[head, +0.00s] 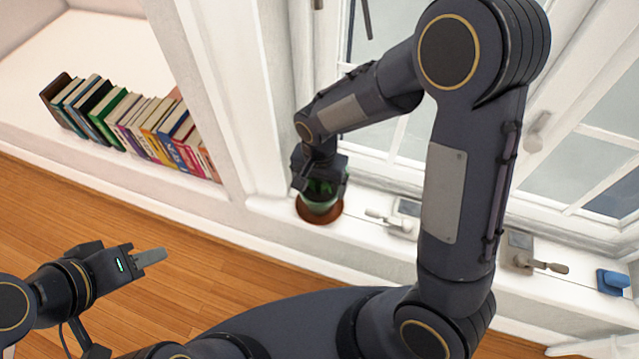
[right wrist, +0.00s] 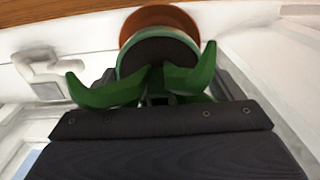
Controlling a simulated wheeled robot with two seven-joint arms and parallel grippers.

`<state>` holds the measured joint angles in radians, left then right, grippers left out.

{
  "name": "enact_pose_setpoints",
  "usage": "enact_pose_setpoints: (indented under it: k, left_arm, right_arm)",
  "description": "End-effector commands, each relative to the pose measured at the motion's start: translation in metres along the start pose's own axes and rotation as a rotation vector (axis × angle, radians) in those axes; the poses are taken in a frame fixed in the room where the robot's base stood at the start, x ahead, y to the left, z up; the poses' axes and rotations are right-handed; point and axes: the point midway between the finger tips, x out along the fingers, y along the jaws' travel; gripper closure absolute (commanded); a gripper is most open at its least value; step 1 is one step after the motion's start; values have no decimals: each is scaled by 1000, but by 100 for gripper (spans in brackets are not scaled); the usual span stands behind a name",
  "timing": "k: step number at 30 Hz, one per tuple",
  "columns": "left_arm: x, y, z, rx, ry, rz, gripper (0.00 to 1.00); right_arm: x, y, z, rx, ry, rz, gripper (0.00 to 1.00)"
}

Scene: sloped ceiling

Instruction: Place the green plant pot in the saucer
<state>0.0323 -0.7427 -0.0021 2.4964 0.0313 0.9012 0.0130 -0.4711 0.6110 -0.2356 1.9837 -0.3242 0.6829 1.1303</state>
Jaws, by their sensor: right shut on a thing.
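The green plant pot (head: 321,203) is upright on the white window sill side, with its base over or in the brown saucer (head: 318,217). My right gripper (head: 320,183) is shut on the pot from above and hides part of it. In the right wrist view the pot's green rim (right wrist: 122,62), dark soil and thick green leaves show, with the saucer (right wrist: 160,14) just beyond. I cannot tell whether the pot's base touches the saucer. My left gripper (head: 150,258) is apart at lower left, seen side-on, so its opening does not show.
A row of books (head: 140,125) stands in the white niche at left. The sill (head: 375,245) carries window handles (head: 390,220), (head: 545,266) and a blue object (head: 612,282) to the right. The wooden floor (head: 200,290) is clear.

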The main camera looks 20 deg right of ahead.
Motion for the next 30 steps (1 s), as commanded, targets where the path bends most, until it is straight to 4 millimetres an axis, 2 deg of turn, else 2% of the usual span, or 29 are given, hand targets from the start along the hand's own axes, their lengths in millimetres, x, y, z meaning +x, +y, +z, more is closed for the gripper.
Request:
enact_pose_setpoints:
  k: [13,14,16,24,28,30]
  left_arm:
    - [4,-2,2,0,0,0,62]
    - [3,-2,2,0,0,0,62]
    - [3,-1,2,0,0,0,62]
    - [1,0,0,0,0,0,62]
    - [-2,1,-1,0,0,0,62]
    - [-5,2,-2,0,0,0,62]
  right_arm:
    - [9,0,0,-1,2,-2,79]
    - [8,0,0,0,1,0,10]
    - [7,0,0,-1,1,0,1]
    - [4,0,0,0,1,-1,0]
    - [-9,-1,0,-1,3,-4,0]
    - [-22,-1,-1,-2,5,-6,0]
